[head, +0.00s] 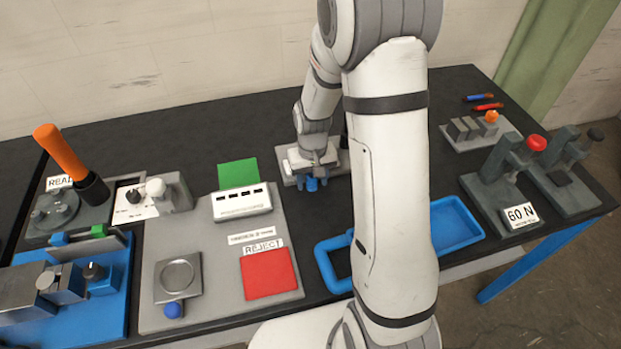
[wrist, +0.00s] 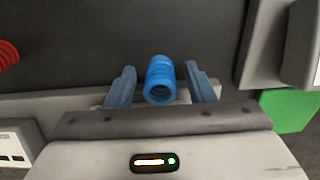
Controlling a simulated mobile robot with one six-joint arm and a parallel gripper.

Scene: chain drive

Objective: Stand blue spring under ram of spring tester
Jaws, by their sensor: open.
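The blue spring (wrist: 159,78) is between my fingers in the wrist view, its near end ring facing the camera and its coils running away along the fingers. It looks upright, with a narrow gap to each finger. My gripper (wrist: 161,84) is open around it and not closed on it. In the head view my gripper (head: 312,184) points down, low over the back middle of the table; the spring cannot be told apart from the blue fingers there. A grey press-like stand labelled 60 N (head: 503,178), with a red knob, stands at the right and looks like the spring tester. Its ram is hard to make out.
A second grey stand (head: 563,172) is right of it. A blue tray (head: 462,226) lies in front, partly behind my arm. A red coil (wrist: 7,54) shows at the wrist view's left edge. A grey board with a green pad (head: 238,173) and red pad (head: 269,273) lies left.

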